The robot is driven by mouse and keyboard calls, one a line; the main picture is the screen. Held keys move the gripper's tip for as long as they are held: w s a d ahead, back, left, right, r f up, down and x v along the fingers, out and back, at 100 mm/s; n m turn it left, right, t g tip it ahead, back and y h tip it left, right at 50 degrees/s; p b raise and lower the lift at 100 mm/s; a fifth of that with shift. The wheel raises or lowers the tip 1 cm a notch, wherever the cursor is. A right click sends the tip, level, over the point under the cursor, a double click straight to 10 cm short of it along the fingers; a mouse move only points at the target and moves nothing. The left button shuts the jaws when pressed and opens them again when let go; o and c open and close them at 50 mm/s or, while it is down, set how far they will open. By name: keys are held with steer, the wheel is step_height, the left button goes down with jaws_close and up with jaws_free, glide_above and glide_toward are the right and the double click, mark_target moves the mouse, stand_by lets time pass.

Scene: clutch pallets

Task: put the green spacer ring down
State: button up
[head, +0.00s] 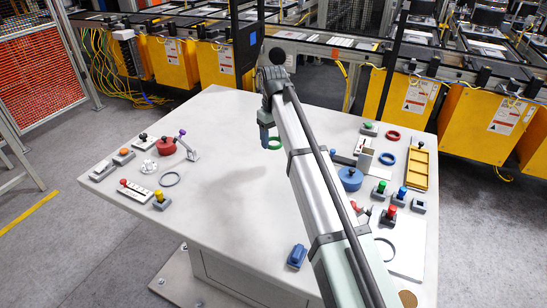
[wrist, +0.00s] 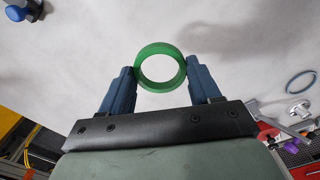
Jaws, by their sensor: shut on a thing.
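The green spacer ring (wrist: 139,75) is held between the two blue fingertips of my gripper (wrist: 160,82) in the wrist view. My gripper is shut on it, with the ring's opening facing the camera and pale tabletop showing through. In the head view, the green ring (head: 280,143) shows just left of my arm, at my gripper (head: 271,140), over the far middle part of the white table (head: 225,215). The arm hides part of the ring there. I cannot tell how high the ring is above the table.
The table's middle left is clear.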

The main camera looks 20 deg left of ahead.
mark_target(274, 167)
steer(key=shift+f, duration=4.7)
steer(key=shift+f, duration=0.15)
steer(key=o, duration=1)
step_height(274, 167, up, 11)
steer(key=shift+o, duration=0.5)
steer(key=shift+r, duration=0.65)
